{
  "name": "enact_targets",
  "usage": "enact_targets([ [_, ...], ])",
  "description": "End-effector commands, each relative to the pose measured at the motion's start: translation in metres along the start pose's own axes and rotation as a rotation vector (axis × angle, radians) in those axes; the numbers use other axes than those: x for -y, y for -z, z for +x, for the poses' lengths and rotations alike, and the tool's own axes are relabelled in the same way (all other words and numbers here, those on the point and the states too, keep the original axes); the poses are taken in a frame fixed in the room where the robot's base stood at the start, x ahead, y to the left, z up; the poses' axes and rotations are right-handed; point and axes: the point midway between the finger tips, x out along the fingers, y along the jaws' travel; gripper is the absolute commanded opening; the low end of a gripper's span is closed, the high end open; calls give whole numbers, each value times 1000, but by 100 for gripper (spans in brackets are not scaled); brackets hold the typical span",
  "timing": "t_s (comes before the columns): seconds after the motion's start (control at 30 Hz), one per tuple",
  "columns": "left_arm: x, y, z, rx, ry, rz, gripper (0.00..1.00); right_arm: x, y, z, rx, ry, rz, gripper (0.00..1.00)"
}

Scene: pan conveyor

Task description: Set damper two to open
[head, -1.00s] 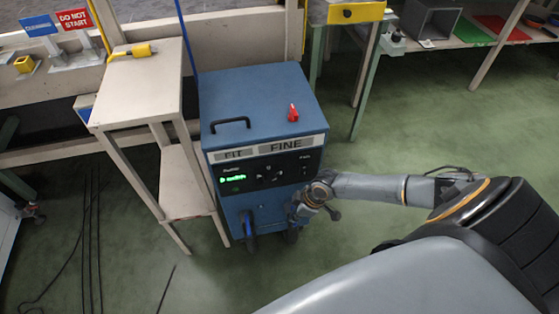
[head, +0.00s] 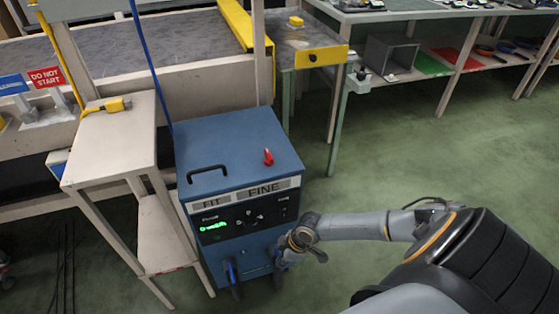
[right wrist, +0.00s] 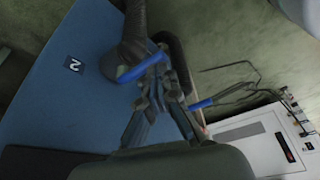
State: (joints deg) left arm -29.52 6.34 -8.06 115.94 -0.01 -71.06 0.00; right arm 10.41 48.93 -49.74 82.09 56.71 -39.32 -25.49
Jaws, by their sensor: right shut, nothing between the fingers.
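The damper cabinet is a blue box (head: 235,150) with a dark control panel, and low on its front is a blue handle (head: 231,272). In the right wrist view a label "2" (right wrist: 73,64) is on the blue face, and beside it is a curved blue handle on a dark stem (right wrist: 130,74). My right gripper (head: 278,262) is low at the cabinet's front right; its shut fingers (right wrist: 157,78) are close to that handle in the wrist view. I cannot tell whether they touch it. They hold nothing. My left gripper is out of view.
A pale stand (head: 116,145) with a yellow tool (head: 107,106) is left of the cabinet. A red knob (head: 268,157) and black handle are on the cabinet top. Workbenches and a conveyor are behind; green floor (head: 360,170) is clear to the right.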

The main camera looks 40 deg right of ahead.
Motion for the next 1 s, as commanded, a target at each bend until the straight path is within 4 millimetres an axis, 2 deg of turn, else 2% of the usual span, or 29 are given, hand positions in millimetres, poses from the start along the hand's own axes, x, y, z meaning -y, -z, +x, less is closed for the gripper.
enact_targets([
  [0.33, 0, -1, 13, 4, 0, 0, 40, 6, -7, 0, 7, 5, 0, 0],
  [0.47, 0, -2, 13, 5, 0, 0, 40, 4, -7, -9, 6, 3, 0, 0],
  [0.57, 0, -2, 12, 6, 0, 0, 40, 4, -6, -24, 6, 2, -2, 0],
  [0.8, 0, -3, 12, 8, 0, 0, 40, 3, -5, -77, 5, 0, -4, 0],
  [1.0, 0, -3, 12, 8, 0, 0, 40, 3, -5, -109, 3, 0, -2, 0],
])
